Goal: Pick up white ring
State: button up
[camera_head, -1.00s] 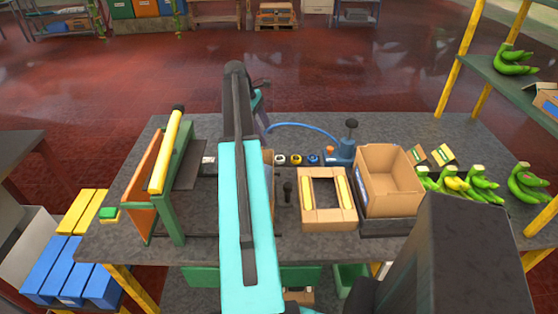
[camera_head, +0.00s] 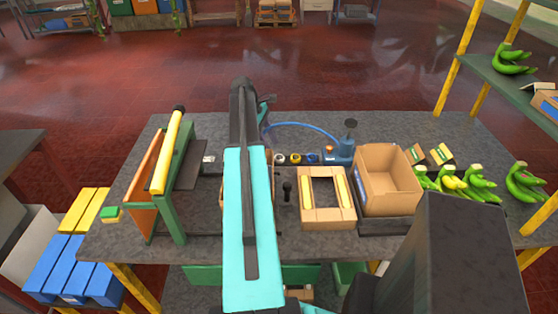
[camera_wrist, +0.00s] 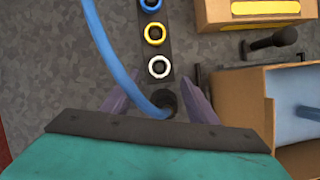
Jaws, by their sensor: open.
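The white ring (camera_wrist: 159,67) lies on a dark strip in the wrist view, at the near end of a row with a yellow ring (camera_wrist: 155,33) and a blue ring (camera_wrist: 150,4). In the head view the white ring (camera_head: 280,159) shows just right of my arm. My gripper (camera_wrist: 160,100) is open in the wrist view, its fingers spread to either side below the white ring in the picture. Nothing is seen between the fingertips except part of a blue hose and a dark round piece. In the head view my arm mostly hides the gripper.
A blue hose (camera_wrist: 112,50) curves close to my left finger. An open cardboard box (camera_wrist: 240,100) stands right of the gripper. A cardboard frame (camera_head: 328,217) and a larger box (camera_head: 388,208) stand right on the table. A green rack (camera_head: 173,205) stands left.

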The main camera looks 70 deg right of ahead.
aim_at(279, 157)
jog(key=shift+p+x, duration=0.85)
jog(key=shift+x, duration=0.35)
jog(key=shift+p+x, duration=0.35)
jog(key=shift+x, duration=0.9)
jog(key=shift+s+d, duration=0.1)
jog(key=shift+s, duration=0.1)
jog(key=shift+c, duration=0.5)
jog(key=c, duration=1.2)
jog(key=shift+r, duration=0.15)
jog(key=shift+r+b, duration=1.6)
jog(key=shift+r, duration=3.3)
